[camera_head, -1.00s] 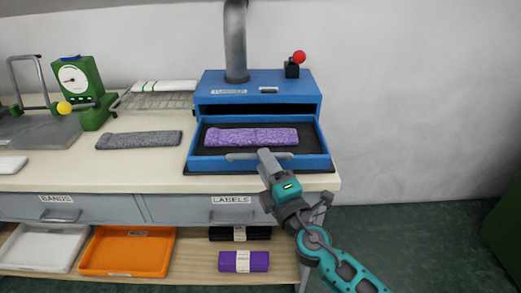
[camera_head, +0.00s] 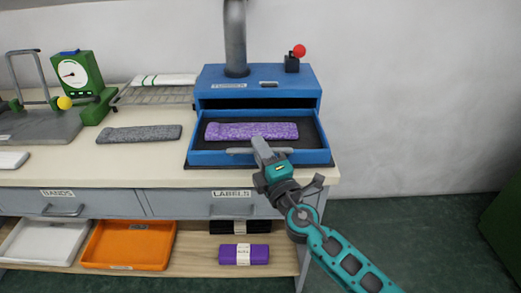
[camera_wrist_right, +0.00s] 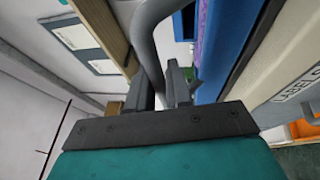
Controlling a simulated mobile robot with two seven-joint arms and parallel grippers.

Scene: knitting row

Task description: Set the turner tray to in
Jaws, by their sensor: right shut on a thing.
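The turner (camera_head: 218,76) is a blue box at the back right of the table. Its blue tray (camera_head: 318,157) is out at the front, with a purple knitted piece (camera_head: 251,131) lying flat in it. A grey bar handle (camera_head: 239,151) runs along the tray's front. My right gripper (camera_head: 261,146) is at this handle and shut on it. In the right wrist view the grey handle (camera_wrist_right: 147,40) passes down between the fingers (camera_wrist_right: 160,88). My left gripper is not in view.
A red-knobbed lever (camera_head: 298,52) stands on the turner and a grey pipe (camera_head: 235,40) rises from it. A grey knitted strip (camera_head: 139,134) lies left of the tray, near a wire rack (camera_head: 152,96). Drawers and a lower shelf (camera_head: 190,262) are below.

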